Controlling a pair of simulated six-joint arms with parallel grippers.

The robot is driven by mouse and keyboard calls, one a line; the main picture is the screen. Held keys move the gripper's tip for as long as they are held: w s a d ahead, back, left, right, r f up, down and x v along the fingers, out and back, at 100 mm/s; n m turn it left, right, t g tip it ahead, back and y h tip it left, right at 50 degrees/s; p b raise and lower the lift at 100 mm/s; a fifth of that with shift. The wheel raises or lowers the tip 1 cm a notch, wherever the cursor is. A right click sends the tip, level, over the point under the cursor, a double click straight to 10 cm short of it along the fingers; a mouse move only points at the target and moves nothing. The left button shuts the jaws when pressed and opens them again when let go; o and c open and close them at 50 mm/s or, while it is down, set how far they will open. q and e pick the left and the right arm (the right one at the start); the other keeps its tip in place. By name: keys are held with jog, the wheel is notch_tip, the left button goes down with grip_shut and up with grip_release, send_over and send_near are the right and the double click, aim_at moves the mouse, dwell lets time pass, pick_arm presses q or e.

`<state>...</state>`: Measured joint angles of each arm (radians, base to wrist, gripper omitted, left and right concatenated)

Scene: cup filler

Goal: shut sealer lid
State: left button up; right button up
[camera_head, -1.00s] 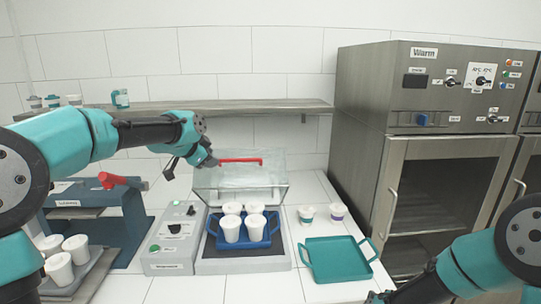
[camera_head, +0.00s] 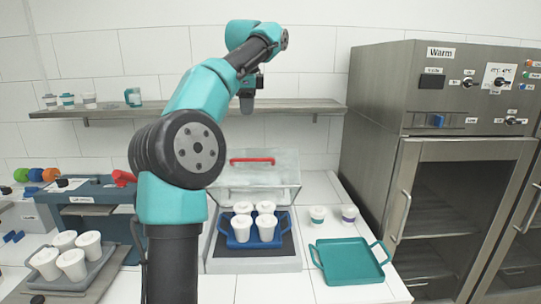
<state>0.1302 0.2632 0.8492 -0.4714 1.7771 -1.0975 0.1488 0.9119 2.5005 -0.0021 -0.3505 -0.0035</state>
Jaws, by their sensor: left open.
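The clear sealer lid (camera_head: 270,176) stands raised at the back of the sealer base (camera_head: 254,265). Its red handle (camera_head: 252,160) runs along the top. A blue tray (camera_head: 243,243) with several white cups (camera_head: 266,228) sits on the sealer under the raised lid. My left gripper (camera_head: 247,108) is open and empty, pointing down above the red handle and apart from it in the picture. My left arm hides the area left of the sealer. My right gripper is out of view.
A teal tray (camera_head: 347,264) lies empty to the right, with two small cups (camera_head: 349,213) behind it. A grey tray (camera_head: 44,268) of cups is at the left. A shelf (camera_head: 300,104) runs behind; a steel warmer (camera_head: 438,160) stands right.

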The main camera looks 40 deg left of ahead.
aim_at(249, 159)
pick_arm(q)
jog(key=shift+s, duration=0.1)
dwell(0.3)
jog(key=f, duration=0.5)
jog(key=w+a+f, duration=0.1)
jog(key=f, duration=0.5)
jog(key=w+a+f, duration=0.1)
jog(key=f, duration=0.5)
jog(key=shift+w+a, duration=0.25)
grip_shut()
